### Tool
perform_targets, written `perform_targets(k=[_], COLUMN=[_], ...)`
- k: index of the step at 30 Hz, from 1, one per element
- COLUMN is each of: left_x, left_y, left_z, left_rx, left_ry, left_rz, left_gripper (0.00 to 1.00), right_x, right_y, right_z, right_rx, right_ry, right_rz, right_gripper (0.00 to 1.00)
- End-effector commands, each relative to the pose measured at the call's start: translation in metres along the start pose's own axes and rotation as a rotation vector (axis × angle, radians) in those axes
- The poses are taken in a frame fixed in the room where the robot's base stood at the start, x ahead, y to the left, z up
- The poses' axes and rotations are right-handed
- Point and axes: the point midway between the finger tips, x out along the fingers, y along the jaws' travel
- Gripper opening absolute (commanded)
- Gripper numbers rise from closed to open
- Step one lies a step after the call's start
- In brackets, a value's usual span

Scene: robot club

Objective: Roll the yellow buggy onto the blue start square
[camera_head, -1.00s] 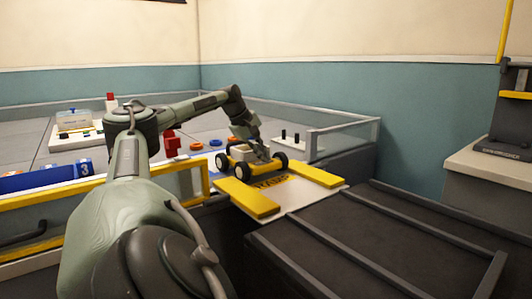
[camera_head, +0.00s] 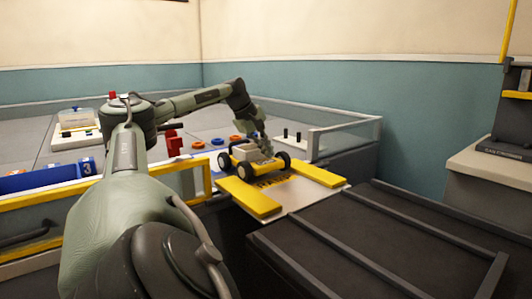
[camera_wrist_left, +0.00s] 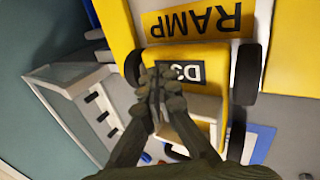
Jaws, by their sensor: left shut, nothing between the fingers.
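The yellow buggy (camera_head: 238,160), with dark wheels and a pale block on top, stands at the upper end of the ramp board (camera_head: 300,200) in the head view. In the left wrist view the buggy (camera_wrist_left: 222,62) shows a black D3 label. My left gripper (camera_wrist_left: 160,76) is shut and empty, its fingertips over the buggy beside that label; I cannot tell whether they touch it. In the head view the left gripper (camera_head: 265,152) is at the buggy's far right side. A blue patch (camera_wrist_left: 264,143), probably part of the start square, shows beyond the buggy, mostly hidden. My right gripper is out of view.
The ramp has yellow side strips (camera_head: 248,197) and a RAMP label (camera_wrist_left: 196,20). A clear low wall (camera_head: 345,133) edges the grey field. Orange and blue rings (camera_head: 216,142), a red piece (camera_head: 174,143) and a blue numbered tray (camera_head: 40,181) lie to the left.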

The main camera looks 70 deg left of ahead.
Motion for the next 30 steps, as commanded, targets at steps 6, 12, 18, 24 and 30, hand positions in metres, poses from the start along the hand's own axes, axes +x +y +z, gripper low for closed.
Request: perform_targets(k=[6, 12, 18, 24, 30], left_x=[-0.009, -0.023, -0.036, -0.050, -0.064], left_y=[0.005, 0.014, 0.022, 0.031, 0.039], left_z=[0.000, 0.000, 0.000, 0.000, 0.000], left_rx=[0.000, 0.000, 0.000, 0.000, 0.000], left_ry=[0.000, 0.001, 0.001, 0.001, 0.001], left_rz=[0.001, 0.000, 0.000, 0.001, 0.001], left_gripper=[0.00, 0.00, 0.00, 0.00, 0.00], right_x=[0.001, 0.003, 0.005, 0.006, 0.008], right_y=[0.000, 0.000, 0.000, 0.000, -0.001], right_z=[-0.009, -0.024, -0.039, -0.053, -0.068], right_rx=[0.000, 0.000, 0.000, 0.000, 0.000], right_ry=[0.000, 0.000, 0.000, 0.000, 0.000], right_rz=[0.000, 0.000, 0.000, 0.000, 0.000], right_gripper=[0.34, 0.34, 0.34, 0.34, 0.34])
